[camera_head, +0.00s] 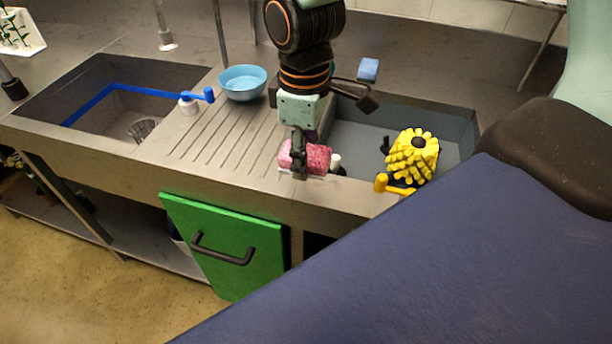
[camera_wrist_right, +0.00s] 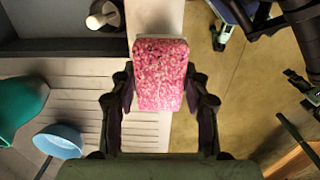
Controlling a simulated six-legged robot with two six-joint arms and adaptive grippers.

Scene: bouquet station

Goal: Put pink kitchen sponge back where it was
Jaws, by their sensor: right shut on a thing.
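The pink kitchen sponge (camera_head: 318,157) is speckled pink with a pale layer at one edge. My right gripper (camera_head: 299,165) is shut on it, over the front of the steel counter between the ribbed drainboard (camera_head: 215,135) and the right basin (camera_head: 350,140). In the right wrist view, the sponge (camera_wrist_right: 161,72) sits between both fingers of the gripper (camera_wrist_right: 161,95). The counter's front strip and the floor show behind it. I cannot tell whether the sponge touches the counter. My left gripper is in none of the views.
A small white cylinder (camera_head: 335,161) stands close beside the sponge. A knobbly yellow object (camera_head: 413,160) is at the right basin. A green door (camera_head: 225,245) hangs below the front edge. A blue bar (camera_head: 130,89) crosses the left basin.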

